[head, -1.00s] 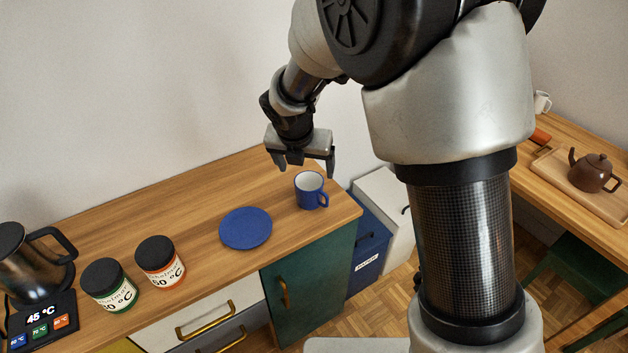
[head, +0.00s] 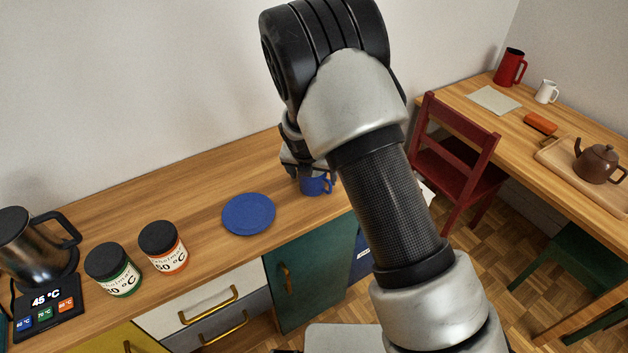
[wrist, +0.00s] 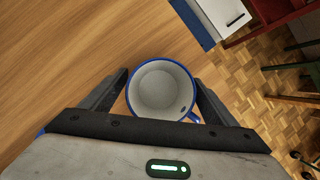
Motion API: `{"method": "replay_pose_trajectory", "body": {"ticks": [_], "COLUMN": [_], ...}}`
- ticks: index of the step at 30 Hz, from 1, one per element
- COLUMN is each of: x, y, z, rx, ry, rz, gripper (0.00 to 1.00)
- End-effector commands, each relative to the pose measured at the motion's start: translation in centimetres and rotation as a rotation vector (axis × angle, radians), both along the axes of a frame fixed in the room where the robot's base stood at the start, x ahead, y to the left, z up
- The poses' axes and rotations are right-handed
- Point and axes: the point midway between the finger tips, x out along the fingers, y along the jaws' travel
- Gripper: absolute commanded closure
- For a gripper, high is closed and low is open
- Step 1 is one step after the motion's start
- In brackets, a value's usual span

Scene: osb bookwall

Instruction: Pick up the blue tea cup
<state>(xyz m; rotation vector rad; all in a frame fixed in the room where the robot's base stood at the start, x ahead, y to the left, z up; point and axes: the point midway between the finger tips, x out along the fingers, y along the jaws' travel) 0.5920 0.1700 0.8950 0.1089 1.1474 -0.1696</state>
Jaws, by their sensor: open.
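The blue tea cup (head: 316,185) stands upright on the wooden counter near its right end, partly hidden by my arm in the head view. In the wrist view the cup (wrist: 163,92) shows from above, with a white inside and a blue rim. Its handle points to the lower right, close to the right finger. My gripper (wrist: 160,95) is open, with one finger on each side of the cup. I cannot tell whether either finger touches it. In the head view my gripper (head: 304,172) is at the cup, mostly hidden by the arm.
A blue saucer (head: 248,214) lies left of the cup. Two black-lidded jars (head: 163,248) and a kettle (head: 35,250) stand further left. A red chair (head: 455,160) and a second table with a brown teapot (head: 598,163) are at the right. The counter behind the saucer is clear.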

Motion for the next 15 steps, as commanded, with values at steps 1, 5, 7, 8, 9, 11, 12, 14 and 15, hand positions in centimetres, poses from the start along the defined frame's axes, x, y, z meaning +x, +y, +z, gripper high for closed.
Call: {"method": "replay_pose_trajectory", "body": {"ticks": [1, 5, 7, 8, 9, 11, 12, 14, 15], "x": [0.12, 0.20, 0.20, 0.19, 0.19, 0.19, 0.19, 0.18, 0.18], "y": [-0.05, -0.06, -0.06, -0.06, -0.06, -0.07, -0.07, -0.07, -0.07], "z": [-0.27, -0.38, -0.36, -0.35, -0.35, -0.34, -0.34, -0.34, -0.33], "rx": [0.000, 0.000, 0.001, 0.000, 0.000, 0.000, 0.000, 0.000, 0.000], "ry": [0.000, -0.001, -0.001, -0.001, -0.001, -0.001, -0.001, -0.001, -0.001], "rz": [0.000, -0.001, -0.001, -0.001, -0.001, -0.001, -0.001, -0.001, -0.001], "gripper": [0.18, 0.18, 0.18, 0.18, 0.23, 0.34, 0.40, 0.50, 0.57]}}
